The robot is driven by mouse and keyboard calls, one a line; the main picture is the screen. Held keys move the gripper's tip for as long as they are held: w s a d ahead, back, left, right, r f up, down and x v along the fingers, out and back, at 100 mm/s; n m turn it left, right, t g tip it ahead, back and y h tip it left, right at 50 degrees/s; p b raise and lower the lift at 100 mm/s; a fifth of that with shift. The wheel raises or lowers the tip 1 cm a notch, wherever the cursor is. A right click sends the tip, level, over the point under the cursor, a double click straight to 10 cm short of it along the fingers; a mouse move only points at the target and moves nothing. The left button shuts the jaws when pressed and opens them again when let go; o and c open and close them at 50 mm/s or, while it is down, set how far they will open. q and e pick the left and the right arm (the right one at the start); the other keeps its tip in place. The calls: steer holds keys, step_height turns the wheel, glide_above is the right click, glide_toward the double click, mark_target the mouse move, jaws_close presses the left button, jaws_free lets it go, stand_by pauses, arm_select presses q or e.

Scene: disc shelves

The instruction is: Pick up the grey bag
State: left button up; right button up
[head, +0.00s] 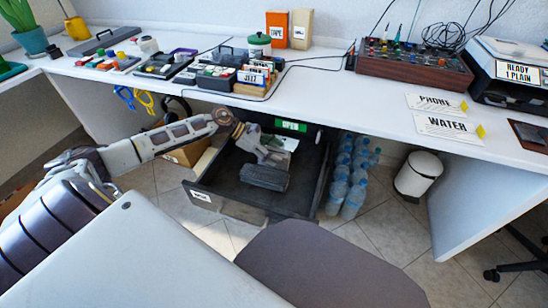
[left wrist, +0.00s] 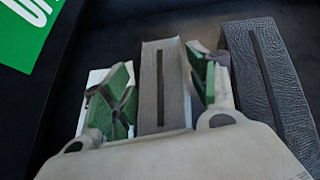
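The grey bag (left wrist: 162,85) is a flat light-grey piece with a dark slit in the left wrist view. It lies between the two green-padded fingers of my left gripper (left wrist: 160,88). Narrow gaps show beside it, so the gripper looks open around it. A darker, textured piece with a similar slit (left wrist: 262,75) lies just right of the fingers. In the head view my left gripper (head: 274,156) reaches down into the open drawer (head: 222,205), over a dark grey piece (head: 265,178). There I cannot clearly separate the grey bag from the gripper. My right gripper is out of view.
A green OPEN sign (head: 291,126) stands at the drawer's back, under the white desk (head: 330,110). Water bottles (head: 350,180) stand right of the drawer, then a white bin (head: 417,176). A grey chair seat (head: 325,270) is in front. Floor between is clear.

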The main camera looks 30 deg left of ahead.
arm_select(q)
steer(key=shift+s+f, duration=0.1)
steer(key=shift+f, duration=0.05)
steer(key=c, duration=0.6)
steer(key=shift+r+p, duration=0.5)
steer(key=shift+r, duration=0.3)
steer(key=shift+c, duration=0.3)
steer(key=shift+s+d+m+t+p, duration=0.1)
steer(key=shift+s+m+t+p, duration=0.2)
steer(key=shift+m+t+p, duration=0.5)
